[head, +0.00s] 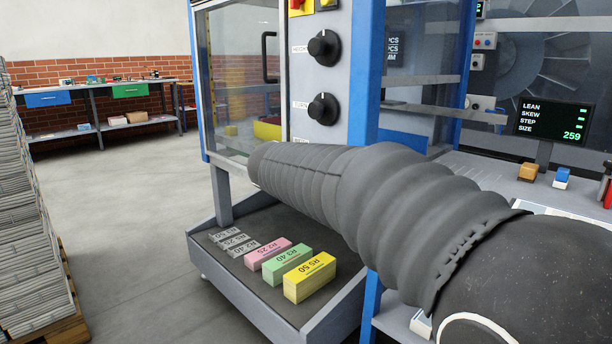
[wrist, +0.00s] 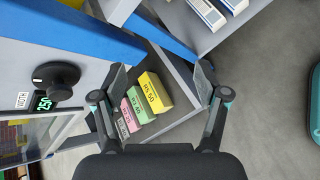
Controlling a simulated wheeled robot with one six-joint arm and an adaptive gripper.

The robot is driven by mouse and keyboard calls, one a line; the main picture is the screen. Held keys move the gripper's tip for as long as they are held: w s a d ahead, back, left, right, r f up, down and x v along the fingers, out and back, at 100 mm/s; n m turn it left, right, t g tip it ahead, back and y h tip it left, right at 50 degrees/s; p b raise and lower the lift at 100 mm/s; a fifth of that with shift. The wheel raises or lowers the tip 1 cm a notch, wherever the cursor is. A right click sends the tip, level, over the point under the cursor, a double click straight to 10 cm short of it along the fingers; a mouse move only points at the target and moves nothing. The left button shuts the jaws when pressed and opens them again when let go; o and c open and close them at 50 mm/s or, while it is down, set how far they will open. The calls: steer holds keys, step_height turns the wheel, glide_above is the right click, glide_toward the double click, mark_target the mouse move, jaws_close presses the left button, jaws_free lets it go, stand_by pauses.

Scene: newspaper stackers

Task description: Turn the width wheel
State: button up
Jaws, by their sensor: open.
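A black round wheel (wrist: 57,80) on a grey panel shows at the left of the wrist view. A small label beside it is hard to read but may say WIDTH, and a small green display is next to it. My gripper (wrist: 160,80) is open and empty, with its fingers spread wide. The wheel lies to the left of the fingers, apart from them. In the head view my dark ribbed arm covers the lower panel and my gripper is hidden. Two other black knobs, an upper one (head: 324,47) and a lower one (head: 323,109), show on the panel there.
Coloured blocks, yellow (head: 310,276), green (head: 288,264) and pink (head: 267,253), lie on a low dark tray (head: 225,262). A blue post (head: 367,70) stands by the panel. A paper stack (head: 22,220) is at left. The floor between is clear.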

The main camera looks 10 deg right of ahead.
steer(key=w+a+n+t+h+b, duration=0.45)
steer(key=w+a+n, duration=0.45)
steer(key=w+a, duration=0.6)
steer(key=shift+h, duration=0.45)
steer(key=x, duration=1.6)
steer(key=shift+w+a+r, duration=0.15)
steer(key=shift+w+r, duration=0.1)
steer(key=shift+r, duration=0.1)
steer(key=shift+c, duration=0.2)
steer(key=c, duration=1.1)
